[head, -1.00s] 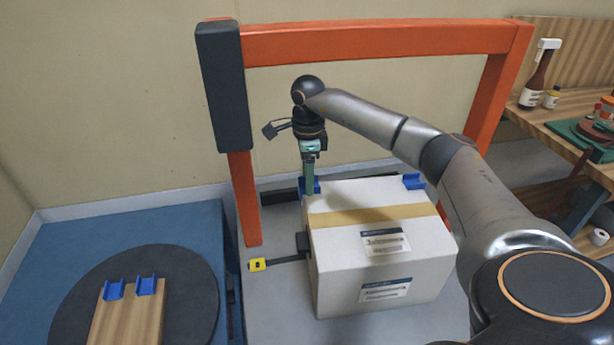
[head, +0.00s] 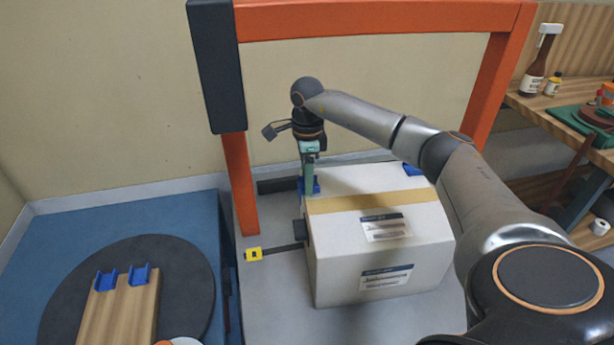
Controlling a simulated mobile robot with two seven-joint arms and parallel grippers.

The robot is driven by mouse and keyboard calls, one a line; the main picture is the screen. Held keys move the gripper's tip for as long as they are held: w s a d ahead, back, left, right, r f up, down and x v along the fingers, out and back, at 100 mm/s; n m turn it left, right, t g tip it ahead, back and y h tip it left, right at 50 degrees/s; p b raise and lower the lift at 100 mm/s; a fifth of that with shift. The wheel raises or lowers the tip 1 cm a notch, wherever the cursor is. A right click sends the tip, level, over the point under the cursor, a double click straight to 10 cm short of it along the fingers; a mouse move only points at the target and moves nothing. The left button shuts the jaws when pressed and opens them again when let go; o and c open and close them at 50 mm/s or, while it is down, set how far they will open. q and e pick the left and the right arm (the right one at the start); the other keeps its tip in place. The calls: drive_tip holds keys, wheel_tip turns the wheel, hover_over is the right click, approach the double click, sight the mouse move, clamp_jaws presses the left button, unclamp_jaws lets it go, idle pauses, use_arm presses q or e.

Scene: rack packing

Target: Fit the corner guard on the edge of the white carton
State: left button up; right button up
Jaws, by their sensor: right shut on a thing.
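The white carton (head: 340,240) with a tan tape band stands upright on a grey surface inside the orange frame. My right gripper (head: 309,185) is above the carton's far left corner, pointing down. It is shut on a blue corner guard (head: 315,187), which is at that corner's edge; I cannot tell whether it sits fully on it. Another blue guard (head: 411,170) is at the far right corner, partly hidden by my arm. Two more blue guards (head: 105,281) (head: 140,275) lie on a wooden board at the left.
The orange frame (head: 238,185) with a dark post pad (head: 213,65) arches over the carton. A yellow strap buckle (head: 253,254) lies left of the carton. A dark round turntable (head: 190,285) holds the board (head: 125,315). A wooden shelf (head: 530,105) with bottles stands at the right.

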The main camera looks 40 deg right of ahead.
drive_tip(key=shift+s+d, duration=0.25)
drive_tip(key=shift+d, duration=0.1)
idle(0.4)
drive_tip(key=o, duration=1.4)
wheel_tip(320, 180, up, 8)
drive_tip(key=shift+f+p, duration=0.2)
drive_tip(key=shift+p, duration=0.2)
